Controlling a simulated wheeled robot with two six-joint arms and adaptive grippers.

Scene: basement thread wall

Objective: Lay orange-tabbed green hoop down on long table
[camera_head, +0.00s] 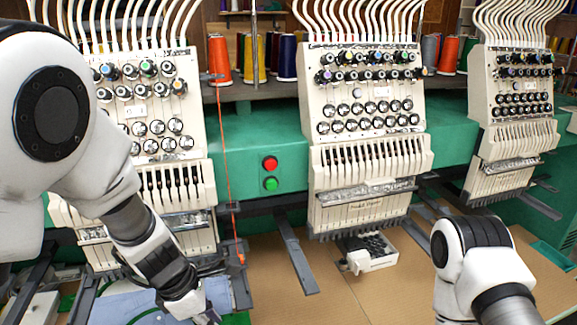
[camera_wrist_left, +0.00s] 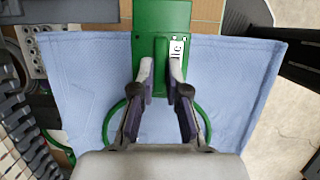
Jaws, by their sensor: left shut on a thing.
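In the left wrist view a green hoop (camera_wrist_left: 107,122) lies around a light blue cloth (camera_wrist_left: 80,85), with a broad green plate (camera_wrist_left: 160,18) and a raised green bar at its far side. A small white label sits by the bar. My left gripper (camera_wrist_left: 161,78) is shut on the green bar of the hoop. No orange tab shows on the hoop there. In the head view my left gripper (camera_head: 207,317) is at the bottom edge, over the blue cloth (camera_head: 115,307), with only slivers of green hoop beside it. The tan long table (camera_head: 335,300) spreads below the machines. My right gripper is out of view.
White multi-needle embroidery heads (camera_head: 362,130) stand along a green machine body (camera_head: 262,130). Dark metal arms (camera_head: 297,262) jut over the table. A small white box (camera_head: 370,252) sits under the middle head. Tan surface in the lower middle is clear.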

